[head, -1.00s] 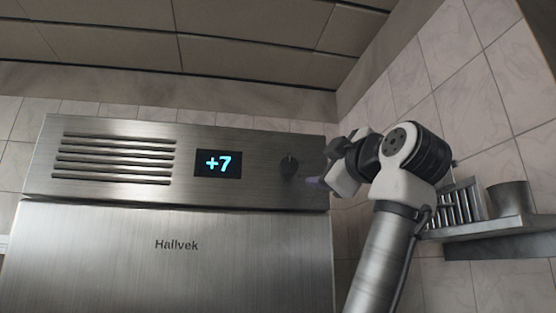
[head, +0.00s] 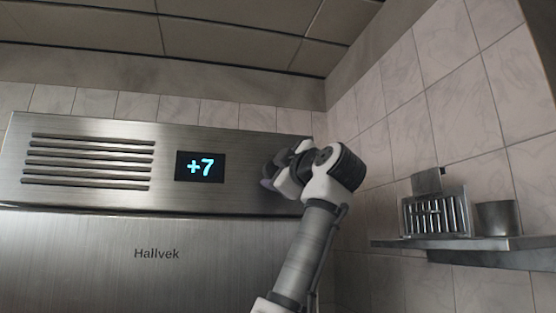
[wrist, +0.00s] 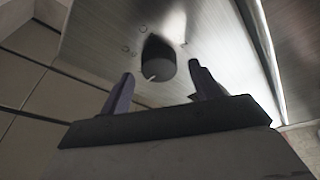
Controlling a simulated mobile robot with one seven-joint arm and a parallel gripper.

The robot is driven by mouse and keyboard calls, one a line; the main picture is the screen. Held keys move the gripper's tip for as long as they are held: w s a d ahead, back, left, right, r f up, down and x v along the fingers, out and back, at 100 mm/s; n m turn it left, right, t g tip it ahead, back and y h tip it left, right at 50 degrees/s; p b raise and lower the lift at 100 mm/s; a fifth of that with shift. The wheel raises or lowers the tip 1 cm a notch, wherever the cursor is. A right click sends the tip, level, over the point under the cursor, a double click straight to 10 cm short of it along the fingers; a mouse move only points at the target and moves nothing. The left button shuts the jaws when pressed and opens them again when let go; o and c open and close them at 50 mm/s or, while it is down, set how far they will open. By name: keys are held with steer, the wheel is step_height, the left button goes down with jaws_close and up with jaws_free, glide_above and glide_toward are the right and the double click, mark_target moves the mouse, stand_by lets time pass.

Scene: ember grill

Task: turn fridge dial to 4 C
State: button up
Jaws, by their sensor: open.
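The steel fridge (head: 90,250) carries a lit display (head: 200,167) that reads +7 in the head view. Its dark round dial (wrist: 158,62) shows in the wrist view, with a pale pointer mark at its lower left edge. In the head view the dial is hidden behind my gripper (head: 268,178). My gripper is open, and its two fingers (wrist: 160,84) show in the wrist view with a gap between them. The dial appears ahead of this gap, and I cannot tell whether the fingertips reach it. Nothing is held.
A tiled wall (head: 440,110) stands close to the right of the fridge. A metal shelf (head: 480,244) on it bears a slotted metal holder (head: 436,212) and a steel pot (head: 496,218). A vent grille (head: 88,160) lies left of the display.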

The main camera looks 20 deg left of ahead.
steer(key=shift+w+a, duration=0.25)
steer(key=c, duration=1)
steer(key=shift+o, duration=0.2)
